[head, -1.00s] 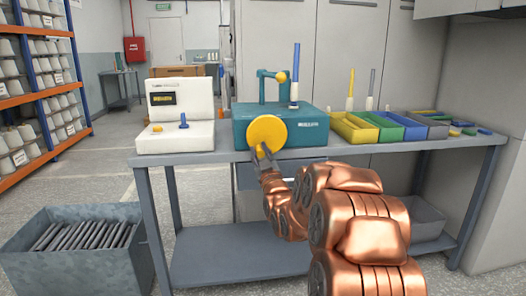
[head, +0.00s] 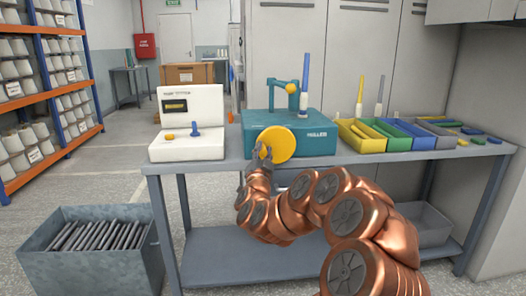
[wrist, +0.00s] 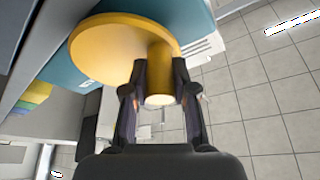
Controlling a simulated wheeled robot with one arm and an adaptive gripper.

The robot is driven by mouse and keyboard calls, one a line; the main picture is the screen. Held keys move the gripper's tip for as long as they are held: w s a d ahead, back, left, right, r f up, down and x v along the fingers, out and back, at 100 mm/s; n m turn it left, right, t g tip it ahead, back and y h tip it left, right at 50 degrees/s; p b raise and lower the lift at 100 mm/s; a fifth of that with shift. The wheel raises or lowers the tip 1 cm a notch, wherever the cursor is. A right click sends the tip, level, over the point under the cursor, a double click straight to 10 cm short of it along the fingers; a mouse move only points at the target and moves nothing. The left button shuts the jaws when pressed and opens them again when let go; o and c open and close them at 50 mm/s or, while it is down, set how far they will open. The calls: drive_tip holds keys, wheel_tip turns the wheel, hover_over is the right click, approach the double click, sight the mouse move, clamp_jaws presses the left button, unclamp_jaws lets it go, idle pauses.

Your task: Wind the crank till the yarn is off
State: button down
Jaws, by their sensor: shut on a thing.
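The teal winding machine (head: 315,138) stands on the bench with a yellow crank disc (head: 276,146) on its front. A blue bobbin (head: 305,75) on a white base stands upright on top of it, beside a teal arm with a yellow knob (head: 291,88). My gripper (head: 262,158) is at the left edge of the disc. In the wrist view my gripper (wrist: 160,95) is shut on the yellow crank handle (wrist: 160,85), which sticks out from the disc (wrist: 105,50). Whether yarn is on the bobbin is too small to tell.
A white tester box (head: 187,118) stands left of the machine. Coloured trays (head: 365,143) and loose bobbins are at the right of the bench. A metal bin (head: 95,262) of dark rods stands on the floor at left.

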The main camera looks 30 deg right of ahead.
sight(270, 136)
wheel_tip(270, 136, up, 2)
drive_tip(key=m+g+p, duration=0.1)
drive_tip(key=m, duration=0.1)
drive_tip(key=m+h, duration=0.1)
drive_tip(key=m, duration=0.1)
drive_tip(key=shift+m+g+p, duration=0.35)
drive_tip(key=shift+m+g, duration=0.05)
drive_tip(key=shift+s+d+r+m+g+p, duration=0.1)
drive_tip(key=shift+d+r+m+g+p, duration=0.15)
drive_tip(key=shift+m, duration=0.5)
drive_tip(key=shift+s+d+r+m+g+p, duration=0.15)
drive_tip(key=shift+m+g+p, duration=0.2)
drive_tip(key=shift+m, duration=0.45)
drive_tip(key=shift+w+d+r+m+g+p, duration=0.1)
drive_tip(key=shift+d+r+m+g+p, duration=0.15)
drive_tip(key=shift+m, duration=0.5)
drive_tip(key=shift+s, duration=0.1)
drive_tip(key=c, duration=0.9)
unclamp_jaws()
drive_tip(key=shift+a+f, duration=0.1)
drive_tip(key=shift+v, duration=5.95)
